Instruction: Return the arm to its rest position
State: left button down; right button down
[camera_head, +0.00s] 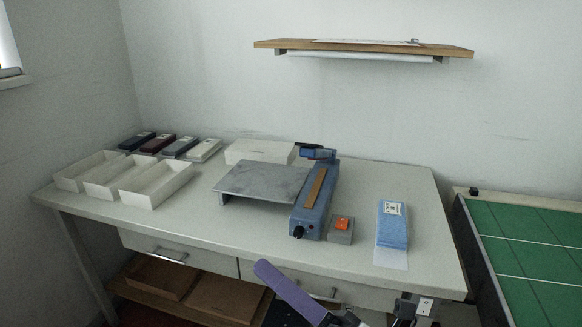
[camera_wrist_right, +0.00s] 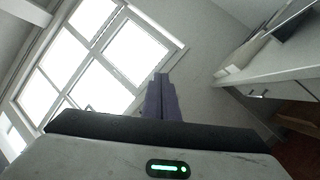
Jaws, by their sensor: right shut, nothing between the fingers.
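My right gripper (camera_head: 263,268) shows at the bottom middle of the head view, its purple fingers pointing up and left. It is in front of the table's front edge, below the tabletop, and covers part of a drawer. In the right wrist view its purple fingers (camera_wrist_right: 161,80) are together, with nothing between them, against the wall and window. My left gripper is not in view. Most of the right arm is outside the head view.
The table (camera_head: 270,232) carries a blue machine (camera_head: 316,205), a grey plate (camera_head: 262,180), open white boxes (camera_head: 158,196) and a blue packet (camera_head: 392,225). A shelf (camera_head: 365,47) hangs above. A green board (camera_head: 530,245) stands right. The window (camera_wrist_right: 105,60) is in the wrist view.

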jog(key=w+d+f+m+t+h, duration=0.1)
jog(key=d+f+m+t+h, duration=0.1)
jog(key=d+f+m+h, duration=0.55)
jog(key=w+d+f+m+t+h, duration=0.1)
jog(key=d+f+m+t+h, duration=0.3)
jog(key=f+m, duration=0.75)
jog(key=s+d+f+m+g+h, duration=0.2)
jog(key=s+d+f+m+g, duration=0.1)
jog(key=s+f+m, duration=0.4)
jog(key=s+d+f+m+g+h, duration=0.3)
jog(key=s+f+m+g, duration=0.3)
jog(key=s+f, duration=0.4)
jog(key=shift+d+f+m+g, duration=0.3)
jog(key=shift+d+f+m, duration=0.2)
jog(key=shift+f, duration=0.35)
jog(key=shift+h, duration=0.25)
